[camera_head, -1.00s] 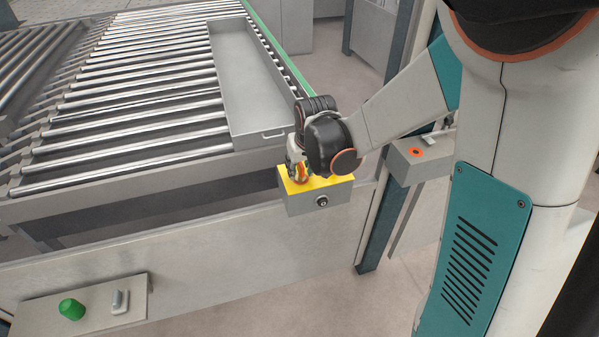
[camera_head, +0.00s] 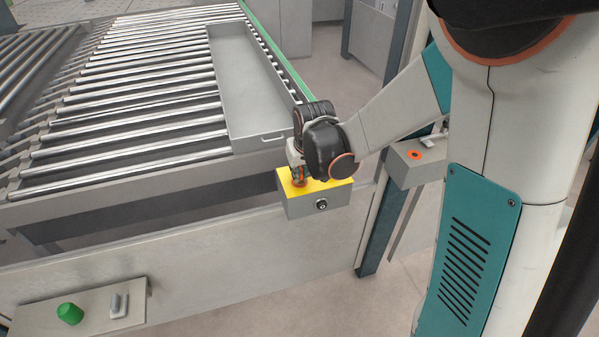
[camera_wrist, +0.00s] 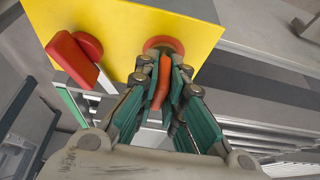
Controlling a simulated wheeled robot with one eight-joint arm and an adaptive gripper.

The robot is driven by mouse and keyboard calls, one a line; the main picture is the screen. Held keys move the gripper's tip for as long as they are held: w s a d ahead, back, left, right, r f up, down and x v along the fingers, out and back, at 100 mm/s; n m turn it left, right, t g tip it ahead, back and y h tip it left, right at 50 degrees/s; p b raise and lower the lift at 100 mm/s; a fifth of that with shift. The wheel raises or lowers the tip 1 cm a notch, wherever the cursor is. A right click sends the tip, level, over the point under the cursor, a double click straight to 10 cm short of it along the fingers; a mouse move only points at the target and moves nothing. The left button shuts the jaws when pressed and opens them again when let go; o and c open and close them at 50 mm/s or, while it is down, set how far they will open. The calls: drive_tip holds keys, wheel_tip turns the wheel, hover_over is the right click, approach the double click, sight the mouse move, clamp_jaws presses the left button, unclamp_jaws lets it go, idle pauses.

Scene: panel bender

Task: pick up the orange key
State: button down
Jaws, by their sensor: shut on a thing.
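The orange key (camera_wrist: 162,88) stands between the finger pads of my gripper (camera_wrist: 164,82) in the wrist view. My gripper is shut on it, with the pads covering parts of its sides. The key's far end meets a round reddish collar (camera_wrist: 164,45) on a yellow panel (camera_wrist: 135,25), and it appears to be still in that collar. In the head view, my gripper (camera_head: 298,176) points down at the yellow top of a small grey box (camera_head: 318,203). Only a little orange shows there at the fingers.
A red knob or lever (camera_wrist: 74,60) stands on the yellow panel close beside the fingers. A round lock (camera_head: 321,204) is on the box front. A roller table (camera_head: 120,100) with a grey tray (camera_head: 250,80) lies behind. A grey box with an orange-ringed button (camera_head: 415,155) is to the right.

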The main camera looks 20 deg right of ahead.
wheel_tip(320, 180, up, 20)
drive_tip(key=p, duration=0.3)
drive_tip(key=shift+s, duration=0.15)
drive_tip(key=shift+f+p, duration=0.15)
drive_tip(key=shift+p, duration=0.15)
